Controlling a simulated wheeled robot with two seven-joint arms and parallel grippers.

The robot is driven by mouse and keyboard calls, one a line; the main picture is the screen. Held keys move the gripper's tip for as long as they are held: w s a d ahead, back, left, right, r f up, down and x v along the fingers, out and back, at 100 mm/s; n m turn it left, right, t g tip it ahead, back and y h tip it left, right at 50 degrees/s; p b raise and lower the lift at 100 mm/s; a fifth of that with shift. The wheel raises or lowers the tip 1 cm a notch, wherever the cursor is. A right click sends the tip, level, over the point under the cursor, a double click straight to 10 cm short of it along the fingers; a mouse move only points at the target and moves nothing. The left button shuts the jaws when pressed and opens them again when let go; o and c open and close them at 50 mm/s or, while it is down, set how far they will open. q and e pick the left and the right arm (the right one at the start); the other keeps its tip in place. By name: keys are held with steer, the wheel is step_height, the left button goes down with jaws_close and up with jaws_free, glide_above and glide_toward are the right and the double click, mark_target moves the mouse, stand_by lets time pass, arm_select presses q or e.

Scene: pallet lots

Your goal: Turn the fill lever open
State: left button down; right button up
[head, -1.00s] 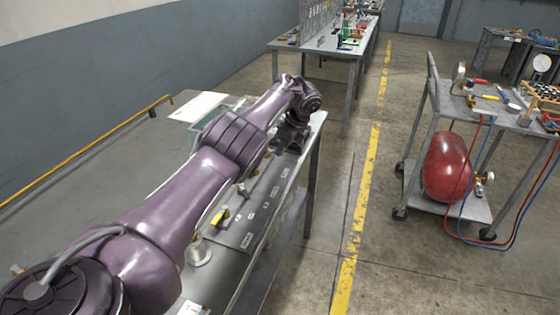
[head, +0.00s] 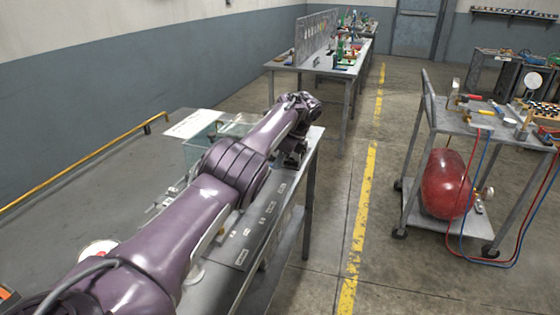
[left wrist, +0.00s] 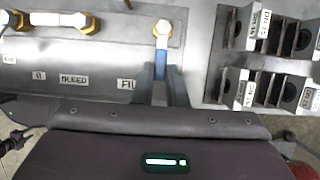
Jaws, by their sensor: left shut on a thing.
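The fill lever (left wrist: 161,66) shows in the left wrist view as a blue handle running down the picture from a white and brass fitting (left wrist: 162,29). A partly covered label (left wrist: 127,84) beginning "FI" is beside it. My left gripper (left wrist: 160,80) has its two grey fingers on either side of the blue handle and is shut on it. In the head view my left gripper (head: 291,158) is at the far right end of the bench, and the lever is hidden there. My right gripper is not in view.
Other white and brass fittings (left wrist: 75,20) and a "BLEED" label (left wrist: 75,79) lie left of the lever. Labelled dark slots (left wrist: 265,30) stand to its right. A glass tank (head: 200,147) is behind my arm. A cart (head: 480,120) with a red tank (head: 446,184) stands right.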

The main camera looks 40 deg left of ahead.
arm_select(q)
steer(key=c, duration=1.7)
jaws_free()
steer(key=shift+a+r, duration=0.1)
steer(key=shift+c, duration=0.2)
steer(key=s+v, duration=0.1)
steer(key=v, duration=0.6)
steer(key=shift+w+r, duration=0.4)
steer(key=shift+w, duration=0.15)
